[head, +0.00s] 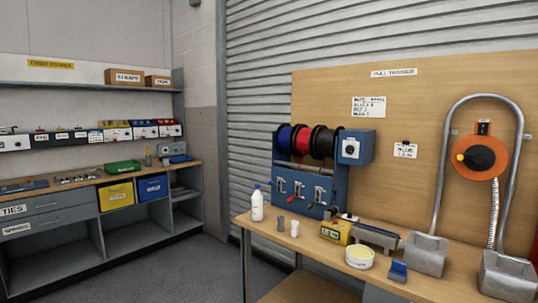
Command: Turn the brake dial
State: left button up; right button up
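A blue box (357,148) with a white front face and a small round dial (350,148) is at the right end of the spool rack. The dial's markings are too small to read. An orange round unit (481,158) on the wooden back board has a yellow knob (460,157) at its left. No label in view reads "brake", so I cannot tell for sure which of these is the brake dial. Neither of my grippers shows in the head view.
Blue, red and black spools hang on the blue rack (303,193).

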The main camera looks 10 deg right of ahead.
aim_at(350, 149)
jog(key=u, duration=0.15)
jog(key=k, duration=0.35)
jog(key=u, duration=0.25)
jog(key=i, duration=1.1)
jog(key=z, duration=0.7)
